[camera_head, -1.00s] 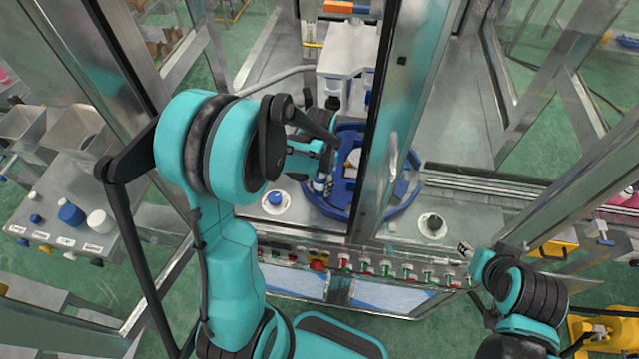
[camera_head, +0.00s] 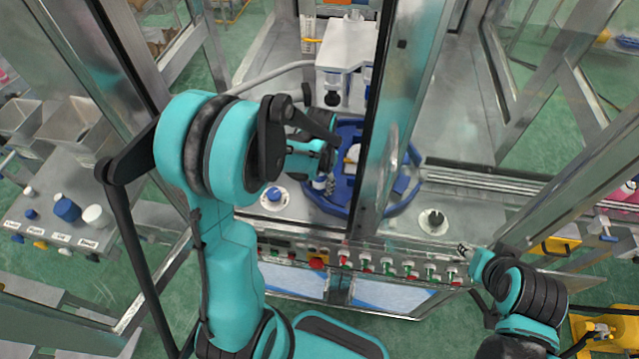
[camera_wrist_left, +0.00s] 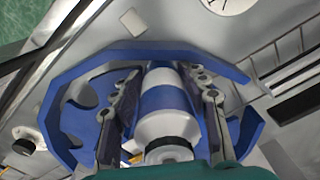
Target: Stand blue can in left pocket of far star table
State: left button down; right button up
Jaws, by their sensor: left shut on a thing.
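The blue can (camera_wrist_left: 165,100), white with a blue band, is between the two fingers of my left gripper (camera_wrist_left: 160,105) in the left wrist view. The gripper is shut on it. In the head view my left gripper (camera_head: 322,178) is over the left side of the blue star table (camera_head: 403,190), and the can is mostly hidden. The star table (camera_wrist_left: 100,70) lies around and behind the can in the wrist view. I cannot tell whether the can's base touches the pocket floor. My right gripper (camera_head: 468,252) is at the lower right, its fingers unclear.
A metal post (camera_head: 392,120) stands in front of the star table. A white machine head (camera_head: 346,48) stands behind it. A white disc with a blue knob (camera_head: 274,196) is left of the table. A row of buttons (camera_head: 390,266) lines the front edge.

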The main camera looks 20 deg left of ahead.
pick_arm(q)
jog(key=c, duration=2.2)
grip_release()
jog(key=shift+s+d+f+b, duration=0.2)
jog(key=shift+f+b, duration=0.25)
jog(key=shift+f, duration=0.2)
jog(key=shift+s+d+f+b, duration=0.1)
jog(key=shift+s+f+b, duration=0.05)
jog(key=shift+f+b, duration=0.4)
jog(key=shift+o, duration=0.4)
jog(key=shift+a+f, duration=0.1)
jog(key=o, duration=1.4)
jog(key=shift+w, duration=0.1)
jog(key=o, duration=0.6)
jog(key=shift+w+a+f, duration=0.1)
jog(key=shift+w, duration=0.05)
jog(key=shift+a, duration=0.15)
jog(key=shift+r, duration=0.55)
notch_tip(320, 180, up, 11)
jog(key=shift+r+p, duration=0.2)
jog(key=shift+p, duration=0.1)
